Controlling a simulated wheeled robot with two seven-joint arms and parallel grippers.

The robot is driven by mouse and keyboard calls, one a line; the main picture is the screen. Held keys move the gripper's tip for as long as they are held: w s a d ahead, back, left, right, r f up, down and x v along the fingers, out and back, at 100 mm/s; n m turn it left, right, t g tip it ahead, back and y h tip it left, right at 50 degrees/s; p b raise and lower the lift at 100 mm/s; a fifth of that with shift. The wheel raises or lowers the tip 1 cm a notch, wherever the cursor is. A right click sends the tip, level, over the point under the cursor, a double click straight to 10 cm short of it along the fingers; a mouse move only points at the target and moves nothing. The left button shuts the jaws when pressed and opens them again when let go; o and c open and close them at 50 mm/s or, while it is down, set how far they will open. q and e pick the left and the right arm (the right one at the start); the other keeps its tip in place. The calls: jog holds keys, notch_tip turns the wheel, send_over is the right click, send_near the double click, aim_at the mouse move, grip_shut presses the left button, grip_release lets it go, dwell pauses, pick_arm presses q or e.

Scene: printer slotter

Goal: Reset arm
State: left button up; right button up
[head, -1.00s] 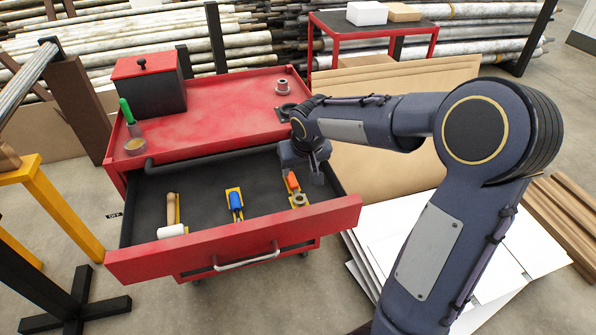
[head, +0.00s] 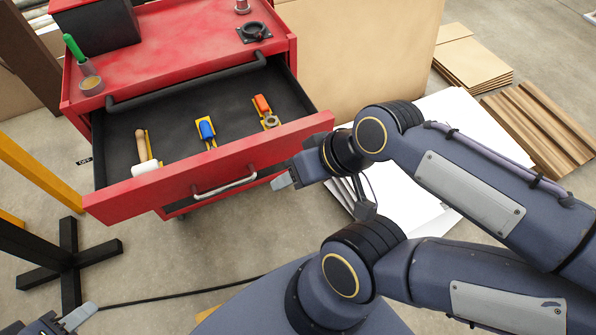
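My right arm comes in from the right and is folded back. Its gripper (head: 284,180) is just in front of the drawer's front panel, right of the handle, outside the drawer. I see nothing held in it, but its finger gap is not clear. My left gripper (head: 70,318) shows only partly at the bottom left corner, over the floor. Its finger gap is not clear either. The red cart's drawer (head: 232,160) is pulled open. In it lie a hammer (head: 145,154), a blue-handled tool (head: 207,130) and an orange-handled tool (head: 262,104).
The red cart top (head: 190,45) holds a black box, a green-handled tool (head: 75,47) and a black ring-shaped part (head: 255,31). White sheets (head: 470,130) and brown planks (head: 540,125) lie on the right. A yellow frame (head: 40,170) stands left. Floor before the drawer is open.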

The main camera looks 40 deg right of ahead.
notch_tip(320, 180, up, 15)
jog(key=p, duration=1.5)
jog(key=shift+r, duration=0.15)
